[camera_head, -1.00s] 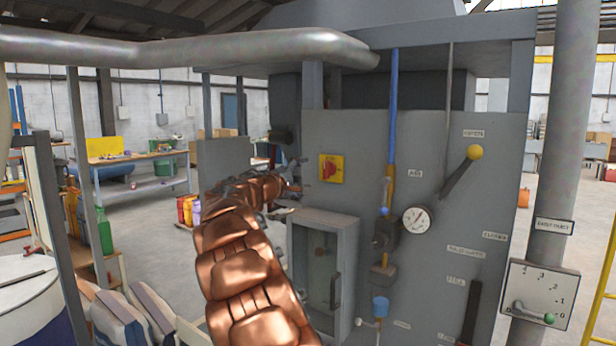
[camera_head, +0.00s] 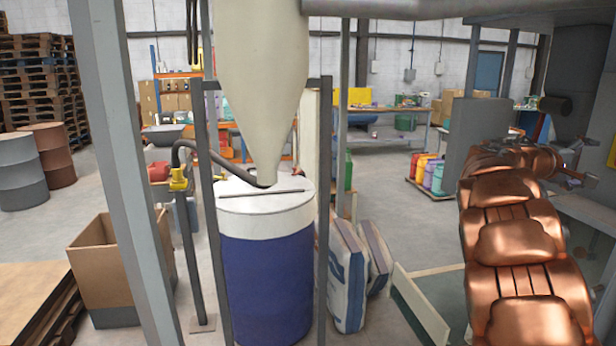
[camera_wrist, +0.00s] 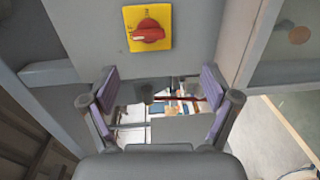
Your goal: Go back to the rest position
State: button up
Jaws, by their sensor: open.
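My gripper (camera_wrist: 160,105) shows in the wrist view with its two fingers spread wide and nothing between them. Ahead of it is a grey panel with a red rotary switch on a yellow plate (camera_wrist: 148,28); the switch is apart from the fingers. In the head view my copper-coloured arm reaches up at the right side, and its far end is beside the grey cabinet. The fingertips are too small to make out there.
A blue and white drum (camera_head: 265,270) stands under a pale hopper cone (camera_head: 258,80) between grey posts. Filled sacks (camera_head: 348,275) lean beside it. An open cardboard box (camera_head: 108,265) is at left. Open floor lies between.

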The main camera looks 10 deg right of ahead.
jog(key=s+a+f+y, duration=0.5)
jog(key=s+a+f, duration=0.3)
jog(key=a, duration=0.7)
jog(key=s+a+f+g+y, duration=0.1)
jog(key=s+a+f+y, duration=0.4)
jog(key=s+a+f, duration=0.4)
jog(key=s+a+f+m+y, duration=0.1)
jog(key=s+a+f+y, duration=0.4)
jog(key=a, duration=1.6)
jog(key=s+f, duration=0.4)
jog(key=f, duration=0.2)
jog(key=shift+a+f, duration=0.2)
jog(key=shift+a, duration=0.1)
jog(key=s+a+f, duration=0.1)
jog(key=s+a, duration=0.1)
jog(key=s+a+f+g+y, duration=0.1)
jog(key=s+a, duration=0.1)
jog(key=a, duration=0.1)
jog(key=s+a+f+y, duration=0.1)
jog(key=s+a, duration=0.2)
jog(key=shift+s+n, duration=0.1)
jog(key=shift+n, duration=0.3)
